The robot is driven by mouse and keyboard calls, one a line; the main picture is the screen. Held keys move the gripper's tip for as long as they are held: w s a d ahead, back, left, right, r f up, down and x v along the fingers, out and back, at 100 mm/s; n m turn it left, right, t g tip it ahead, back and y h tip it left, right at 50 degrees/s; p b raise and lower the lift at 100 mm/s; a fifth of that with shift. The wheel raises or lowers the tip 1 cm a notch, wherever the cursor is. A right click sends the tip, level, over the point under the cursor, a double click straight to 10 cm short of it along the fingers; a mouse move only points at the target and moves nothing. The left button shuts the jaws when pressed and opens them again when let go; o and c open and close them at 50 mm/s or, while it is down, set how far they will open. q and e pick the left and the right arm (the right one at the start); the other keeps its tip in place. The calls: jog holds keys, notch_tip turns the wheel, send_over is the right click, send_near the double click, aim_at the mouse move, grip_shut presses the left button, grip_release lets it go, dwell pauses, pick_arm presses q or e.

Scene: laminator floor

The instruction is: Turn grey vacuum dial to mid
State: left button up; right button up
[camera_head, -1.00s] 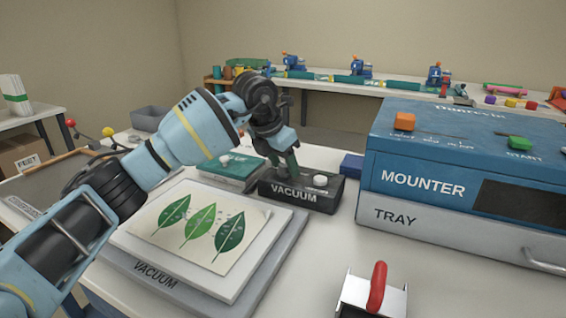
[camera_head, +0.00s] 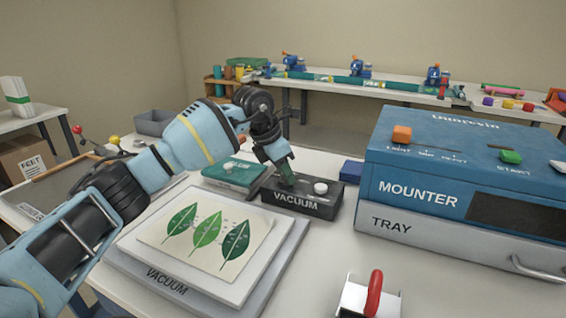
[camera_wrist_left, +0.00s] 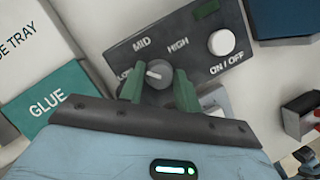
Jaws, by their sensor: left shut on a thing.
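The black vacuum box (camera_head: 312,203) sits on the bench left of the mounter. It also shows in the left wrist view (camera_wrist_left: 190,68), with MID and HIGH readable and the low label partly hidden by a finger. The grey dial (camera_wrist_left: 158,74) is between the green fingers of my left gripper (camera_wrist_left: 158,88), which is shut on it. Its pale mark appears to lie toward the low side; its exact angle is hard to tell. In the head view my left gripper (camera_head: 287,180) reaches down onto the box's left end and hides the dial. My right gripper is not in view.
A white ON/OFF button (camera_wrist_left: 221,42) is beside the dial. The teal glue box (camera_head: 233,174) is left of the vacuum box. The blue mounter (camera_head: 450,160) stands right. A leaf print (camera_head: 207,235) lies on the vacuum board. A red-handled tool (camera_head: 374,293) is in front.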

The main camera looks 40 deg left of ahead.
pick_arm(q)
jog(key=m+p, duration=0.1)
jog(key=m+h+p, duration=0.1)
jog(key=shift+r+m+g, duration=0.3)
jog(key=shift+m, duration=0.1)
jog(key=m, duration=0.2)
jog(key=shift+w+f+m+g+h+p, duration=0.15)
jog(key=shift+m+g+h+p, duration=0.15)
jog(key=shift+p, duration=0.05)
jog(key=shift+a+m+g, duration=0.1)
jog(key=shift+m+g, duration=0.3)
jog(key=shift+m, duration=0.5)
jog(key=shift+f+m+h, duration=0.1)
jog(key=shift+m+h, duration=0.2)
jog(key=shift+m, duration=0.2)
jog(key=o, duration=1)
jog(key=shift+c, duration=0.2)
